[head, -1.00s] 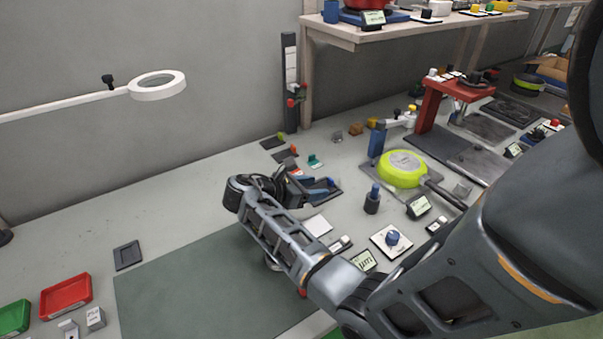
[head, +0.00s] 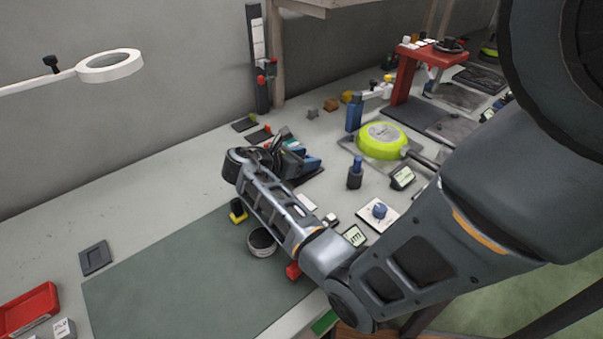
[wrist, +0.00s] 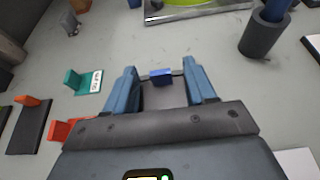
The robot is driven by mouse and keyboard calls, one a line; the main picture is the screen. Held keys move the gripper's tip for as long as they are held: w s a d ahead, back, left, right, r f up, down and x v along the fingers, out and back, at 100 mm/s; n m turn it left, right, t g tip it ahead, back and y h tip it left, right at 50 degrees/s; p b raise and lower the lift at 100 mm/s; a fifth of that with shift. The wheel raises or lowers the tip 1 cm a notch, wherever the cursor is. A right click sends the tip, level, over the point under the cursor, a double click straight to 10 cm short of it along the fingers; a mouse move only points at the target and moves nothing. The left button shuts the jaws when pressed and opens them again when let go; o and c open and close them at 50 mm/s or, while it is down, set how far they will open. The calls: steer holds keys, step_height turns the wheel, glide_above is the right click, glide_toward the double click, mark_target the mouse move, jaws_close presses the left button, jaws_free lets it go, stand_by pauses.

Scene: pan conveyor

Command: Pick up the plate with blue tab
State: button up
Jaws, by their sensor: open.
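The plate with the blue tab (wrist: 161,76) lies flat on the table, seen in the wrist view between the two blue fingers of my gripper (wrist: 160,68). The plate is dark grey; its near part is hidden by the gripper body. The fingers are apart, one on each side of the tab, with space between; I cannot tell how high they are above the table. In the head view my gripper (head: 306,162) is over the plate and hides most of it.
A teal tab with a label (wrist: 85,82), a red tab (wrist: 68,130) and an orange-tabbed plate (wrist: 28,128) are to the left. A dark cup (wrist: 265,35) is at the upper right. A lime pan (head: 382,141) stands beyond. The green mat (head: 170,290) is clear at left.

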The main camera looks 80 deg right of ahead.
steer(key=shift+s+d, duration=0.1)
jaws_close()
stand_by(0.5)
